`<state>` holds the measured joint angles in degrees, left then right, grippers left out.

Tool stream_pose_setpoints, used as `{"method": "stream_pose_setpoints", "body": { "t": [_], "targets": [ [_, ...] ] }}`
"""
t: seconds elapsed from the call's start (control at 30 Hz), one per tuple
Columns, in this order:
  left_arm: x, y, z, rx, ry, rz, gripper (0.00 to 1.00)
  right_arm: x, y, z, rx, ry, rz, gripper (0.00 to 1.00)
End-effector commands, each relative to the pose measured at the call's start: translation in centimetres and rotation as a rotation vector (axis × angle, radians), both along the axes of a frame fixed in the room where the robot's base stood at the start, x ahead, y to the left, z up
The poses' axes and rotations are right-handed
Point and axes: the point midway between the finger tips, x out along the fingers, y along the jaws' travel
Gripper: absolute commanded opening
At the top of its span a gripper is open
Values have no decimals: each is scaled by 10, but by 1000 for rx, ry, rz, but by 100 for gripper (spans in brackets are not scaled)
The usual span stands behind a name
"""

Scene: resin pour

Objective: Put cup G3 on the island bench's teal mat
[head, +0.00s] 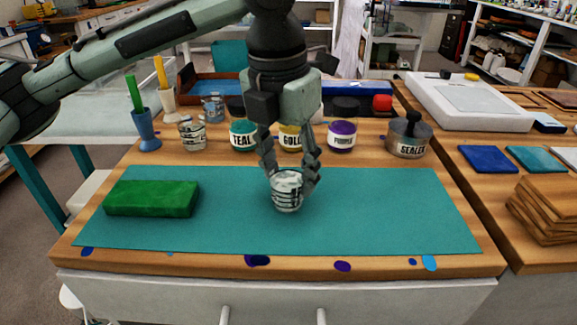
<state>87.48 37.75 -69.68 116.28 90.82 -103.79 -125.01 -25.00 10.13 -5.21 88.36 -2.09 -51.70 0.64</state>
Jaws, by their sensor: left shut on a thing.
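The teal mat (380,220) lies flat on the island bench (215,262) and covers most of its front half. My left gripper (288,180) points down over the middle of the mat. It is shut on a small clear cup (287,195) with dark markings. The cup is upright, and its base appears at or just above the mat; I cannot tell if it touches. Its label is too small to read. Another similar clear cup (192,136) stands behind the mat at the left. My right gripper is not in view.
A green block (151,198) sits on the mat's left part. Behind the mat stand jars labelled TEAL (243,136), GOLD (290,138) and PURPLE (341,137), and a SEALER pot (408,138). A blue cup (146,133) holds a green stick. The mat's right part is clear.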

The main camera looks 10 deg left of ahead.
Motion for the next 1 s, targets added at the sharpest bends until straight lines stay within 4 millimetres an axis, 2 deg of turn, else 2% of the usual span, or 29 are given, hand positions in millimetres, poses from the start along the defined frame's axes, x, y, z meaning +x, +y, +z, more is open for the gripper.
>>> {"method": "stream_pose_setpoints", "body": {
  "t": [0.27, 0.3, 0.47, 0.8, 0.87, 1.0],
  "targets": [
    [0, 0, -2, 0, -1, 0, 30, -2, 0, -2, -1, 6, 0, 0],
    [0, 0, -2, 0, -2, 0, 51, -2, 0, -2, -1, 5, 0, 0],
    [0, 0, -2, 1, -1, 0, 69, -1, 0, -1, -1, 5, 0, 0],
    [0, 0, 1, 0, -2, 0, 69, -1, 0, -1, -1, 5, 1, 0],
    [0, 0, 6, -1, -2, 0, 69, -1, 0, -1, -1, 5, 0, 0],
    [-2, 1, 29, -1, -4, -1, 69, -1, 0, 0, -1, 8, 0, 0]
  ]
}}
